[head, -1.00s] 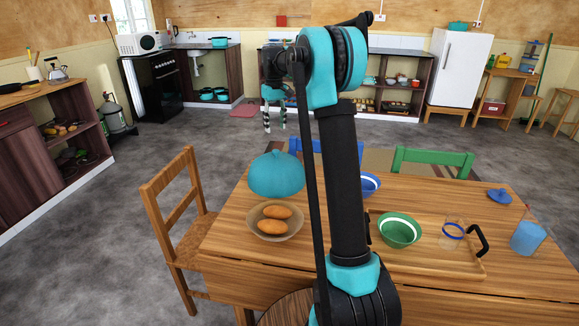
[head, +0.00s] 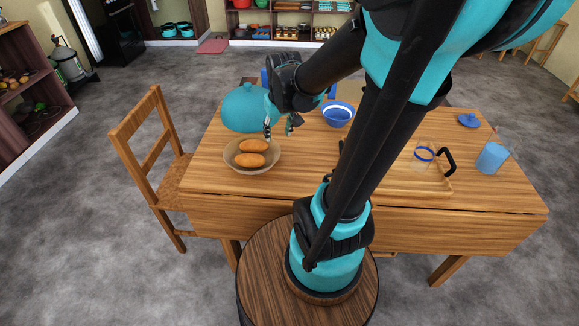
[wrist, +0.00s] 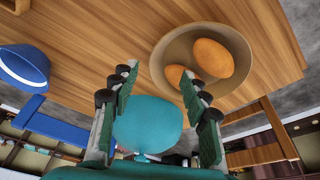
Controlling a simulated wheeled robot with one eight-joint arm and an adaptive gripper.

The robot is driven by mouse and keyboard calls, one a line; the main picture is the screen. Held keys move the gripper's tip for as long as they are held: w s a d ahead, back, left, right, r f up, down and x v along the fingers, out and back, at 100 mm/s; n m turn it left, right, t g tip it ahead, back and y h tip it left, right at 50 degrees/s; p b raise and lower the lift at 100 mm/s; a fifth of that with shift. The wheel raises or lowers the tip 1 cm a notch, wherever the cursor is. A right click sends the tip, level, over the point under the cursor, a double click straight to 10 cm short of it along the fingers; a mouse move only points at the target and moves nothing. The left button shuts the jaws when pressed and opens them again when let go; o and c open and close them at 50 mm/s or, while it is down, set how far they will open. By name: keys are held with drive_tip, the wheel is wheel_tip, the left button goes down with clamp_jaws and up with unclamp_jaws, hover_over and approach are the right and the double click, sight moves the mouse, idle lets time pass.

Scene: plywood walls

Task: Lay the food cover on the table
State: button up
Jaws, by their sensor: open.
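The food cover (head: 240,108) is a teal dome with a small knob on top. It stands upright at the table's far left, behind a bowl (head: 271,166) holding two brown bread-like pieces (head: 252,146). My gripper (head: 280,128) is open, pointing down just right of the cover and close to the bowl's far right rim. In the wrist view the cover (wrist: 148,125) shows between the fingers of my gripper (wrist: 158,75), farther off than the fingertips. Nothing is held. The wooden table (head: 215,175) has bare wood to the left and front of the bowl.
A blue bowl (head: 338,115) stands right of my gripper. A wooden chair (head: 150,150) stands at the left.

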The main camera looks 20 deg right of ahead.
drive_tip(key=shift+m+t, duration=0.4)
drive_tip(key=shift+m, duration=0.1)
drive_tip(key=s+f, duration=0.2)
drive_tip(key=s, duration=0.1)
drive_tip(key=s+f, duration=0.2)
drive_tip(key=s, duration=0.1)
drive_tip(key=s+f, duration=0.2)
drive_tip(key=s, duration=0.2)
drive_tip(key=shift+s+d, duration=0.1)
drive_tip(key=shift+d, duration=0.15)
